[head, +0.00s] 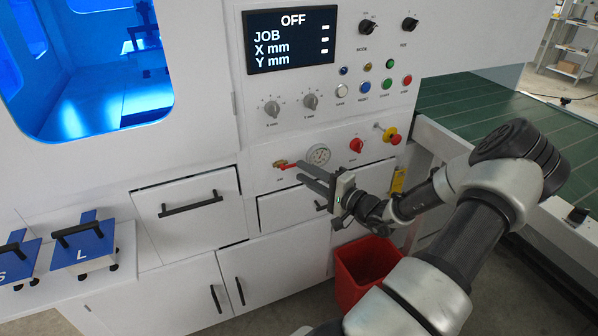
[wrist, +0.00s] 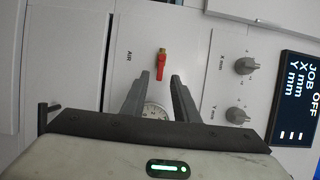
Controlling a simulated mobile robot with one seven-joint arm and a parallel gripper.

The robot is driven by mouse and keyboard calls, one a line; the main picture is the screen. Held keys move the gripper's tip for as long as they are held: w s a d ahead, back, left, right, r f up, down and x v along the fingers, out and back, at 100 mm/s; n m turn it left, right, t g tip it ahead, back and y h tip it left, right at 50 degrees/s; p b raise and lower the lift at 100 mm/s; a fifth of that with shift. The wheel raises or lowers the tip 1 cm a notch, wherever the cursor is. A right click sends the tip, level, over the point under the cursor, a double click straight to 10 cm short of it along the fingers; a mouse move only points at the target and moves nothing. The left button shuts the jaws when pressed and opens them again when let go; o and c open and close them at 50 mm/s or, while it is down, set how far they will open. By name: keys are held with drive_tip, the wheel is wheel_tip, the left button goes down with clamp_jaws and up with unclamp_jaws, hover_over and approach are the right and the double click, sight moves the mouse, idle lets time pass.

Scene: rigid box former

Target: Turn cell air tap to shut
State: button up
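The air tap (head: 281,164) has a red lever and a brass fitting, on the white panel left of the round gauge (head: 318,155). It also shows in the wrist view (wrist: 160,70), beside the AIR label (wrist: 129,54). Its lever lies about level along the panel, pointing from the brass fitting toward the gauge. My gripper (head: 299,172) is in front of the panel, just right of and below the tap in the head view. In the wrist view my gripper (wrist: 158,77) is open and empty, with the tap just beyond the fingertips. I cannot tell the exact depth gap.
Two grey knobs (head: 272,108) and a display (head: 291,39) reading OFF sit above. A red knob (head: 356,145) and a red and yellow emergency button (head: 391,136) are to the right. A drawer handle (head: 191,204) sticks out at lower left. A red bin (head: 366,268) stands below.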

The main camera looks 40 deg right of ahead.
drive_tip(key=shift+w+a, duration=0.2)
drive_tip(key=shift+w, duration=1.25)
drive_tip(key=shift+c, duration=0.4)
clamp_jaws()
drive_tip(key=shift+f+m, duration=0.1)
drive_tip(key=shift+m, duration=0.2)
drive_tip(key=shift+w+a+f+m+t+h+p, duration=0.15)
drive_tip(key=shift+a+f+m+t+h+p, duration=0.9)
drive_tip(key=shift+m, duration=2.6)
drive_tip(key=shift+w+a+f+m+t+h+p, duration=0.25)
drive_tip(key=shift+m+h+p, duration=0.35)
drive_tip(key=shift+m+h, duration=2.1)
drive_tip(key=shift+w+a+f+m+t+h+p, duration=0.1)
drive_tip(key=shift+a+f+m+t+h+p, duration=0.45)
drive_tip(key=shift+m, duration=4.1)
drive_tip(key=shift+a+t+p, duration=0.1)
drive_tip(key=shift+t+p, duration=0.15)
drive_tip(key=shift+p, duration=0.05)
